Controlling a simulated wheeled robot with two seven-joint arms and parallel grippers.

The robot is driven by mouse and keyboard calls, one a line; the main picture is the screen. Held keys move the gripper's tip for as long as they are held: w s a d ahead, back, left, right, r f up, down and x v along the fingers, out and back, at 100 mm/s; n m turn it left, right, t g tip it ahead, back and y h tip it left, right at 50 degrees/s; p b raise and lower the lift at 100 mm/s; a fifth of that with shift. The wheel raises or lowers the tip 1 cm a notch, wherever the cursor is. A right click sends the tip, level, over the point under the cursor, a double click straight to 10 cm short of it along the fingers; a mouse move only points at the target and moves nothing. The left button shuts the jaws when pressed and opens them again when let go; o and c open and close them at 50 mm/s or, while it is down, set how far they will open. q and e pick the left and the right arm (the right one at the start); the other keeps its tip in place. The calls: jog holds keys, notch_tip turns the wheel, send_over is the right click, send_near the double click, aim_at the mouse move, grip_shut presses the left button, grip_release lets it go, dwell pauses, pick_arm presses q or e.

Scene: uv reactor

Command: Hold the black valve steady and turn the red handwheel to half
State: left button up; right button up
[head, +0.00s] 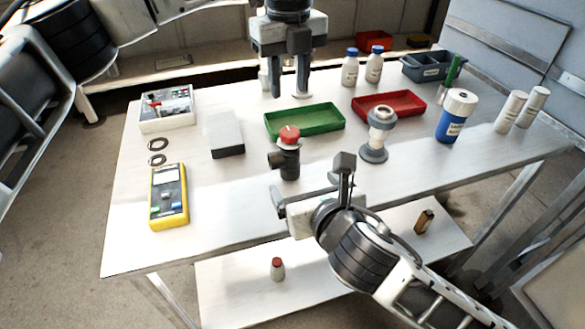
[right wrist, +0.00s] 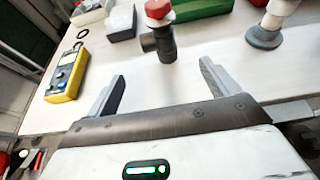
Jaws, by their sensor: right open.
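The black valve (head: 289,165) stands upright on the white table near its middle, with a side port facing left. The red handwheel (head: 289,134) sits on top of it. In the right wrist view the valve (right wrist: 158,44) and red handwheel (right wrist: 157,9) are beyond the fingertips, between the finger lines. My right gripper (head: 311,181) is open and empty, in front of the valve and apart from it. My left gripper (head: 287,92) hangs fingers down, above and behind the valve. Its fingers are apart with nothing between them.
A green tray (head: 335,126) lies close behind the valve. A white-and-grey fitting (head: 376,152) stands to its right. A grey block (head: 228,150) and a yellow meter (head: 155,212) lie to the left. A blue jar (head: 450,126) stands further right.

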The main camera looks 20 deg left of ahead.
aim_at(288, 165)
jog(key=x, duration=1.2)
jog(key=shift+w+a, duration=0.2)
